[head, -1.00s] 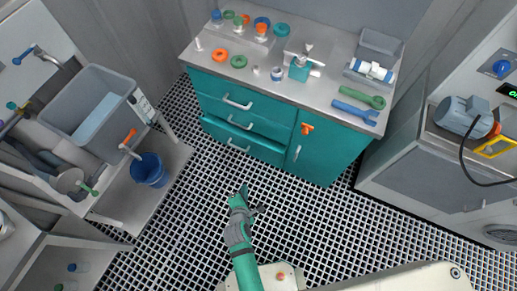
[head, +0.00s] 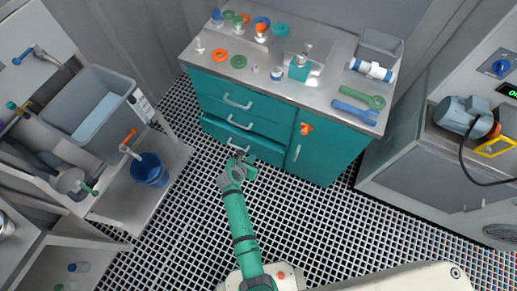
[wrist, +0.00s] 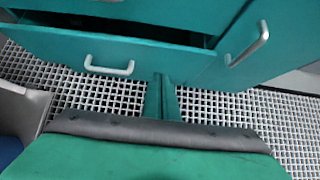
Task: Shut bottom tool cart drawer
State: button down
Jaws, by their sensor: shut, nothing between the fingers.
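The teal tool cart (head: 330,150) stands at the back with a stack of drawers on its left side. The bottom drawer (head: 215,128) juts out from the cart front; in the wrist view its front panel (wrist: 60,48) carries a white handle (wrist: 109,67), and a dark gap shows above the panel. My gripper (head: 243,162) is low in front of this drawer, its fingers together and empty. In the wrist view the fingertips (wrist: 161,78) are at the lower edge of the drawer front, right of the handle; I cannot tell whether they touch it.
A cupboard door with a white handle (wrist: 249,45) is right of the drawers. A blue bucket (head: 150,170) stands on the low shelf at left. Wrenches (head: 355,112) and fittings lie on the cart top. The grated floor before the cart is clear.

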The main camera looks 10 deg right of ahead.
aim_at(262, 143)
jog(key=shift+w+d+f, duration=0.5)
jog(key=shift+w+d, duration=0.2)
jog(key=shift+w, duration=0.25)
jog(key=shift+w+d+f, duration=0.55)
jog(key=shift+w+d, duration=0.15)
jog(key=shift+w, duration=0.3)
jog(key=shift+w+d+f, duration=0.5)
jog(key=shift+w+d, duration=0.2)
jog(key=shift+w, duration=0.25)
jog(key=shift+w+d, duration=0.75)
jog(key=shift+w, duration=0.25)
jog(key=shift+s, duration=0.1)
